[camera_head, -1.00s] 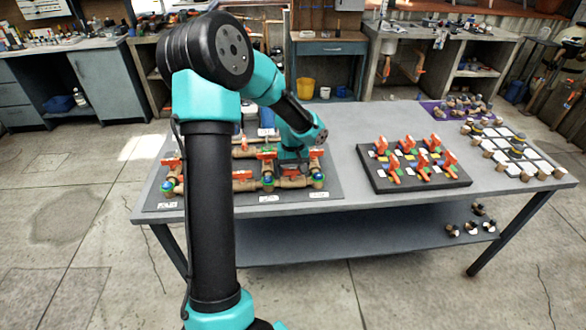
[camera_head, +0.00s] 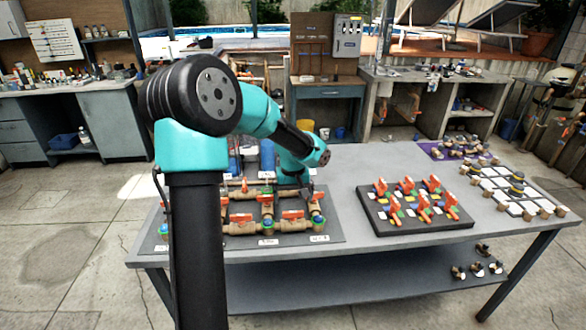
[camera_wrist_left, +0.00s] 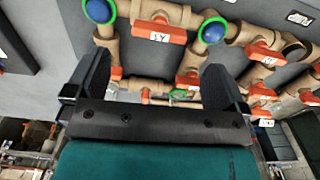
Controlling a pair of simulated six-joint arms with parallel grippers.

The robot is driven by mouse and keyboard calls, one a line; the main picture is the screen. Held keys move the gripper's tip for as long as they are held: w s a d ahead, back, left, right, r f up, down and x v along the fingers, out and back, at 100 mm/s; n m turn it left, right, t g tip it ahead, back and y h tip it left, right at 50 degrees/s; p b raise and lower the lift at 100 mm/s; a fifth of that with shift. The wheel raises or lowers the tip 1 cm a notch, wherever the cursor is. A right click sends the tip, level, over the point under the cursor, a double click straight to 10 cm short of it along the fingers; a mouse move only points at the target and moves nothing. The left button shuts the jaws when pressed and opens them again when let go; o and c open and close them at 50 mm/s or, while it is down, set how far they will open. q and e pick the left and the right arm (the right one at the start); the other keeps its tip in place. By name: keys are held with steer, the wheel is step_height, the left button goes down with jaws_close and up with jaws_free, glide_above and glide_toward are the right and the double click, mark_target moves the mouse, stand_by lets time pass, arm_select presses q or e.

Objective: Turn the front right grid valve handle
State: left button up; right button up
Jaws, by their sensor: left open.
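The pipe grid with several orange valve handles sits on a dark board (camera_head: 333,226) at the table's left. The front right grid valve handle (camera_head: 293,214) lies across the front pipe, left of the right corner's blue-and-green cap (camera_head: 319,224). In the left wrist view this orange handle (camera_wrist_left: 160,33) lies between two blue caps with green rings. My left gripper (camera_wrist_left: 157,64) is open and empty. Its fingers point toward the grid, and the handle appears beyond the gap between them, not gripped. In the head view my left gripper's fingertips are hidden behind the pipes and wrist. My right gripper is not in view.
A black tray (camera_head: 384,228) with several orange-handled pieces stands to the right of the grid. Farther right are a purple mat (camera_head: 432,151) and a white-squared grid (camera_head: 505,190) with fittings. Bare tabletop lies behind the tray.

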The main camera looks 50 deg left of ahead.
arm_select(q)
step_height(320, 180, up, 11)
steer(key=shift+f, duration=0.15)
stand_by(0.5)
